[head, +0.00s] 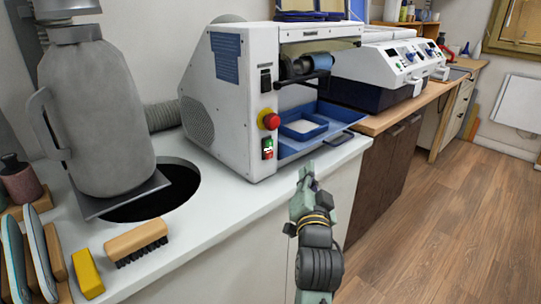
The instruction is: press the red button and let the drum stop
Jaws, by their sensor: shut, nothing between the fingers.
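The red button (271,121) is a round mushroom-shaped knob on a yellow base, on the front of the white machine (226,112). A small green and red switch (267,149) sits below it, and a black switch (266,80) is above it. The dark drum (296,67) with a blue part shows in the machine's upper opening. I cannot tell from one frame whether it turns. My gripper (306,169) is shut and empty, in front of the counter edge, lower and to the right of the button and apart from it.
A blue tray (345,133) juts from the machine just above my gripper. On the counter (200,208) at left are a grey jug (97,115), a round dark hole, a brush (136,240) and a yellow block (88,272). The wooden floor (440,220) at right is clear.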

